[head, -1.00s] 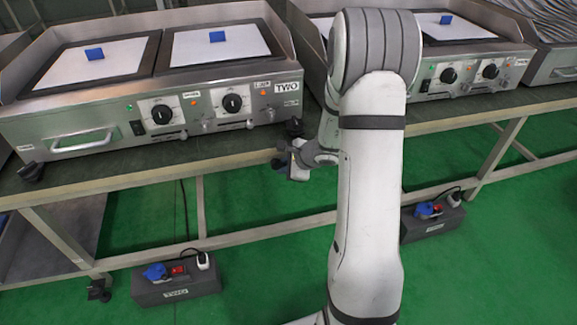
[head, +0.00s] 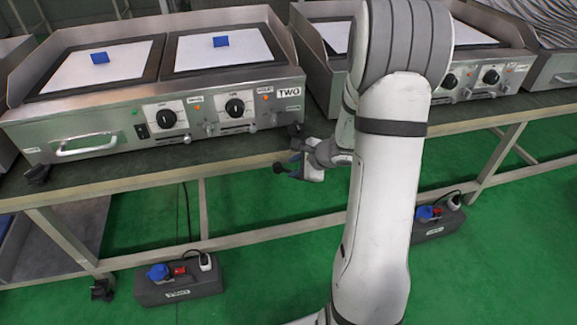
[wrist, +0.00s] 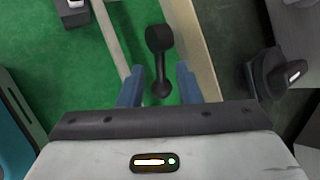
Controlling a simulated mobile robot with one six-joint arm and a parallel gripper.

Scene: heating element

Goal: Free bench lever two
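A black lever (wrist: 160,62) with a broad round head and a thin stem ending in a small knob shows in the wrist view, beside the bench edge. No label is visible on it. My gripper (wrist: 161,75) has its two blue fingers apart, one on each side of the lever's lower part. I cannot tell whether they touch it. In the head view my gripper (head: 290,168) is at the front edge of the bench (head: 240,147), below the right end of the griddle marked TWO (head: 70,122).
A black griddle foot (wrist: 268,72) stands on the bench to the right in the wrist view. A second griddle (head: 470,85) is partly behind my arm. A socket box marked TWO (head: 180,290) lies on the green floor, and another box (head: 435,222) lies farther right.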

